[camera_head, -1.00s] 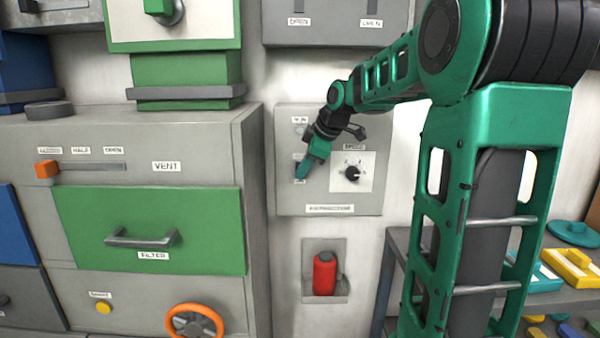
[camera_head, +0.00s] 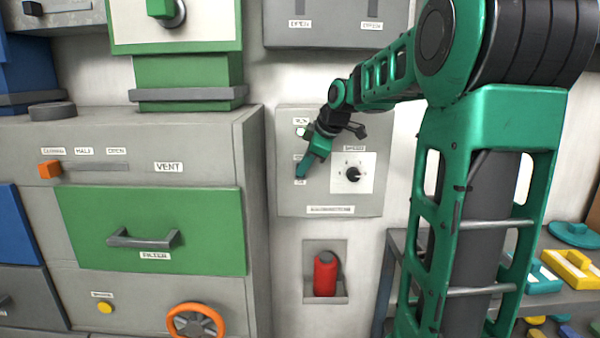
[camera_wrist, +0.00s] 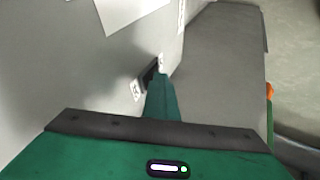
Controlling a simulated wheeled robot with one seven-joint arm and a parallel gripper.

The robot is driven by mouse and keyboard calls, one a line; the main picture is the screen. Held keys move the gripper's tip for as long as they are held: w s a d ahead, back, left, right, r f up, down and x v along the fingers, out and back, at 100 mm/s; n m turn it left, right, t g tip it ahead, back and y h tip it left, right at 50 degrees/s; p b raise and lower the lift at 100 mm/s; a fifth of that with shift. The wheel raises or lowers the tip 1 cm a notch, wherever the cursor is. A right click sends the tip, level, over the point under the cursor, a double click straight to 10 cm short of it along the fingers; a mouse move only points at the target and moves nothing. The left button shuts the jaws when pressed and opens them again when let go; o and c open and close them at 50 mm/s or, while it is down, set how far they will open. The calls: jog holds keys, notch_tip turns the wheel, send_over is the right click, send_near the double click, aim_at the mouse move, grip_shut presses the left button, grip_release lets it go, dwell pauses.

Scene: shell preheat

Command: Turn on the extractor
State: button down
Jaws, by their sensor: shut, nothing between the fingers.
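The extractor panel (camera_head: 345,195) is a grey plate on the wall in the middle of the head view. It carries a black speed knob (camera_head: 352,174) on a white dial plate. At its left is a column of small labels with a white round spot (camera_head: 301,132) near the top. My gripper (camera_head: 301,172) is shut and empty, its tip at the lower labels, left of the knob. In the wrist view the gripper tip (camera_wrist: 159,82) is beside a dark switch slot (camera_wrist: 150,72) between two small labels. I cannot tell whether it touches the switch.
A grey cabinet (camera_head: 258,200) with a green filter drawer (camera_head: 90,220) and an orange handwheel (camera_head: 196,322) stands at the left. A red object (camera_head: 325,275) sits in a niche below the panel. A shelf with coloured items is at the right.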

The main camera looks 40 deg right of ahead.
jog(key=shift+r, duration=0.3)
jog(key=s+a+r, duration=0.2)
jog(key=s+r, duration=0.5)
jog(key=s, duration=0.2)
jog(key=shift+s+a+r, duration=0.2)
jog(key=shift+s+a, duration=0.1)
jog(key=shift+s, duration=0.1)
dwell(0.4)
